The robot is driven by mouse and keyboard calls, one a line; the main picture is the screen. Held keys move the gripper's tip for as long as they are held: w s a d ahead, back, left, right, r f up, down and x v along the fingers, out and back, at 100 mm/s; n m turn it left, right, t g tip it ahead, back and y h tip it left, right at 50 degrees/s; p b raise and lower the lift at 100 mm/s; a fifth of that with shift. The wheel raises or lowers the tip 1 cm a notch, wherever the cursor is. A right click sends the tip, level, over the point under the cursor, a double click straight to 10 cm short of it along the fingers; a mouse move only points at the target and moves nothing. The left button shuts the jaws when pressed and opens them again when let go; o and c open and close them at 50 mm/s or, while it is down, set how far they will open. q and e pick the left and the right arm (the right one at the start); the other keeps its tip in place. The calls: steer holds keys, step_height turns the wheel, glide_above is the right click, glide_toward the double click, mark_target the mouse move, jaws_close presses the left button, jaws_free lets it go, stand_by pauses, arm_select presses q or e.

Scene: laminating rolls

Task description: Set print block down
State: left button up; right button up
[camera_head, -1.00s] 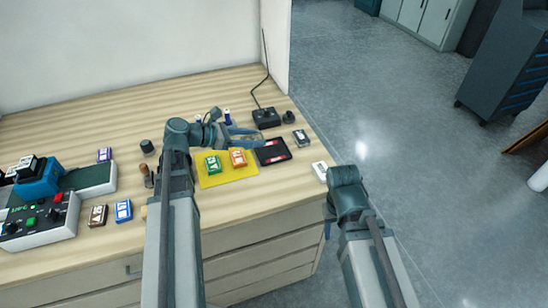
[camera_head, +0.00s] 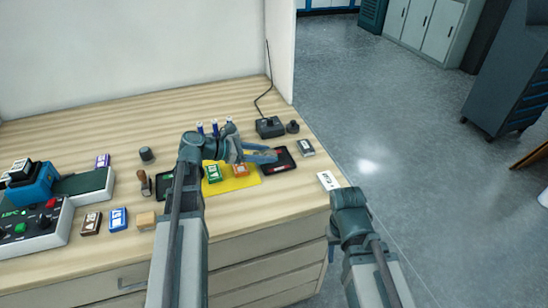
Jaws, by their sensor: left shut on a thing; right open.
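My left gripper (camera_head: 272,156) reaches over the yellow mat from the left. Its fingers are shut, with the tips over the black tray (camera_head: 287,165). A small red patch (camera_head: 279,153) shows at the tips. What is held is mostly hidden, so I cannot tell whether it touches the tray. A green block (camera_head: 214,173) and an orange block (camera_head: 240,170) rest on the yellow mat (camera_head: 236,184). My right gripper (camera_head: 334,238) is low at the table's front right edge, empty; its fingers are mostly hidden by its wrist.
A white block (camera_head: 328,180) and a grey block (camera_head: 305,148) lie near the right edge. Brown (camera_head: 91,223) and blue (camera_head: 118,219) blocks and a wooden block (camera_head: 146,220) lie at left, beside a control machine (camera_head: 35,225).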

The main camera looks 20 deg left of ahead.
mark_target(273, 149)
arm_select(q)
steer(key=shift+w+d+f, duration=0.1)
steer(key=shift+w+d, duration=0.35)
steer(key=shift+w, duration=0.4)
steer(key=shift+w+d+f, duration=0.1)
steer(key=shift+w+d, duration=0.3)
steer(key=shift+w, duration=0.4)
steer(key=f+b, duration=0.3)
steer(key=b, duration=0.1)
steer(key=shift+w+d+f, duration=0.2)
steer(key=shift+w+f, duration=0.2)
steer(key=shift+r, duration=0.15)
steer(key=o, duration=1.3)
steer(key=shift+o, duration=0.2)
